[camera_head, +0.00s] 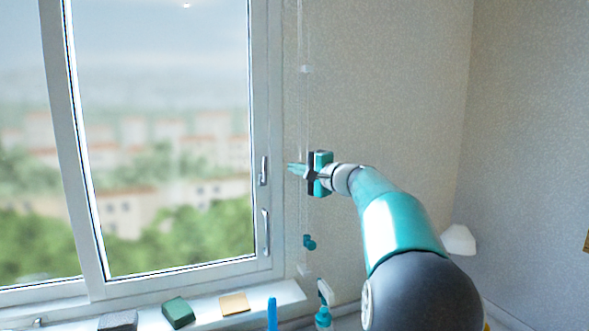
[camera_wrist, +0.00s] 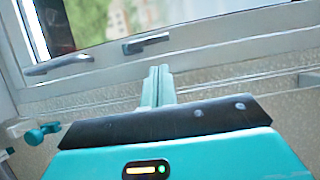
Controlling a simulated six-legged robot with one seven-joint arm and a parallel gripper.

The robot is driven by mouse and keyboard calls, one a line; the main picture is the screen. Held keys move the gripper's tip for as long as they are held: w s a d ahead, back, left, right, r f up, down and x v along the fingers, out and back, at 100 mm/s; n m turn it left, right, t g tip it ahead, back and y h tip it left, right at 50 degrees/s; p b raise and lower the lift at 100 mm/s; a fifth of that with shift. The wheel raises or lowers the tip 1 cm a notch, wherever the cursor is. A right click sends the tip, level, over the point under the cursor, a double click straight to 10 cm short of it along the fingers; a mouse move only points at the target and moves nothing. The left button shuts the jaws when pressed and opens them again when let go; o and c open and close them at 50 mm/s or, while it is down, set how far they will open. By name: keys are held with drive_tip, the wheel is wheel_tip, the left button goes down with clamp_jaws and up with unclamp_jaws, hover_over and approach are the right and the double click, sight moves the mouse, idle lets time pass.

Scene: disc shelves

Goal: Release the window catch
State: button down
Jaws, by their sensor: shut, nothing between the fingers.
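The window (camera_head: 165,140) fills the left of the head view. On its right frame bar sit a short upper fitting (camera_head: 264,171), which looks like the catch, and a longer handle (camera_head: 266,232) below it. In the wrist view the short fitting (camera_wrist: 147,42) is at the top middle and the long handle (camera_wrist: 58,65) at the left. My gripper (camera_head: 291,168) is shut and empty, its fingertips pointing left at about the short fitting's height. In the wrist view the fingers (camera_wrist: 156,86) end short of it, apart from it.
A thin vertical rail (camera_head: 304,120) runs beside the window, with a teal knob (camera_head: 309,243) low on it. The sill (camera_head: 285,293) bears a green block (camera_head: 178,312), a tan block (camera_head: 234,304) and a grey block (camera_head: 118,321). A white lampshade (camera_head: 458,240) stands right.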

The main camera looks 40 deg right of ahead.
sight(264, 171)
drive_tip(key=w+a, duration=0.1)
drive_tip(key=w, duration=0.6)
drive_tip(key=shift+w+f, duration=0.15)
drive_tip(key=shift+w, duration=0.25)
drive_tip(key=shift+a+r+n+g, duration=0.3)
drive_tip(key=shift+a+n, duration=0.2)
drive_tip(key=shift+n, duration=0.2)
drive_tip(key=w+a+f+n+g+h, duration=0.2)
drive_tip(key=a+n+g+h, duration=0.2)
drive_tip(key=n, duration=0.5)
drive_tip(key=a+h, duration=0.1)
drive_tip(key=a, duration=0.1)
drive_tip(key=shift+a+n, duration=0.3)
drive_tip(key=shift+a, duration=0.25)
idle(0.4)
drive_tip(key=shift+s, duration=0.1)
